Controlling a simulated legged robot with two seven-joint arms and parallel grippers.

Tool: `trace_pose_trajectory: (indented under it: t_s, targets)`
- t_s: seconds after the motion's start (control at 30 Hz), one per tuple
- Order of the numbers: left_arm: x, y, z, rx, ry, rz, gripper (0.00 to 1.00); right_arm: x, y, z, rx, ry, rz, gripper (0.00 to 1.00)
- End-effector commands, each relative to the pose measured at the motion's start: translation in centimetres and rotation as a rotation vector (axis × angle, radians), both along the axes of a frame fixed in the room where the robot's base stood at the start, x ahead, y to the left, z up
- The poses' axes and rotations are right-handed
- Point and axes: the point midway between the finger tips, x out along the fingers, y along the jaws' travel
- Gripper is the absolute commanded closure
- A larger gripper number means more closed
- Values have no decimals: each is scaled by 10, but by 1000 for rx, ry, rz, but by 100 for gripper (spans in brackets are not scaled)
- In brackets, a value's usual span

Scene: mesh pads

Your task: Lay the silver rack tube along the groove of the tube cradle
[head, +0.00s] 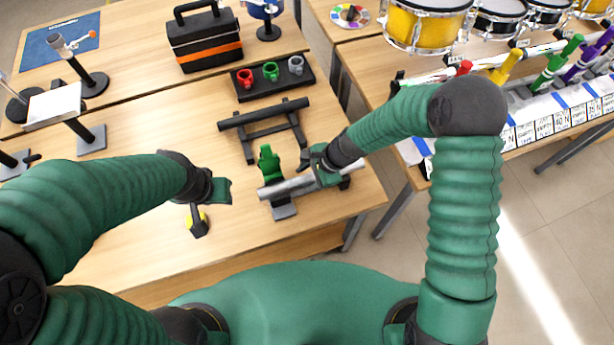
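The silver rack tube (287,188) lies slanted near the front right of the wooden table, its left end lower in the picture. My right gripper (324,172) is over its middle and appears closed around it, hiding that part. A dark support with a grey foot (284,210), which looks like part of the tube cradle, shows below the tube's left half; another dark part shows near its right end. Whether the tube touches the groove cannot be told. My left gripper (220,190) is left of the tube and apart from it; its finger opening is unclear.
A green upright piece (268,162) stands just behind the tube. A black rack (264,117) is farther back, with a tray of small cups (272,77) beyond. A yellow-and-black item (198,222) lies below my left gripper. Drums stand at right.

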Motion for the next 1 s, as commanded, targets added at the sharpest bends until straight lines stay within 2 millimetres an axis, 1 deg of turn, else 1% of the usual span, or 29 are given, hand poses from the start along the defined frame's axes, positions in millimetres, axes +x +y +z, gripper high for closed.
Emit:
trace_pose_trajectory:
  t_s: [0.07,0.33,0.47,0.57,0.8,0.9,1.0]
  targets:
    - [0,0,0,0,0,0,64,0,0,0,0,0,0,41]
    - [0,0,0,0,0,0,64,0,-1,0,0,1,-1,41]
    - [0,0,0,0,0,0,64,0,-5,10,-1,0,0,41]
    - [0,0,1,0,0,0,64,-1,-15,30,-2,-3,-2,41]
    - [0,0,4,0,0,0,64,-6,-45,95,-3,-5,-2,41]
    - [0,0,5,0,0,0,64,-8,-56,118,-3,-4,-2,41]
    - [0,0,5,0,0,0,64,-10,-64,136,-2,-2,-1,41]
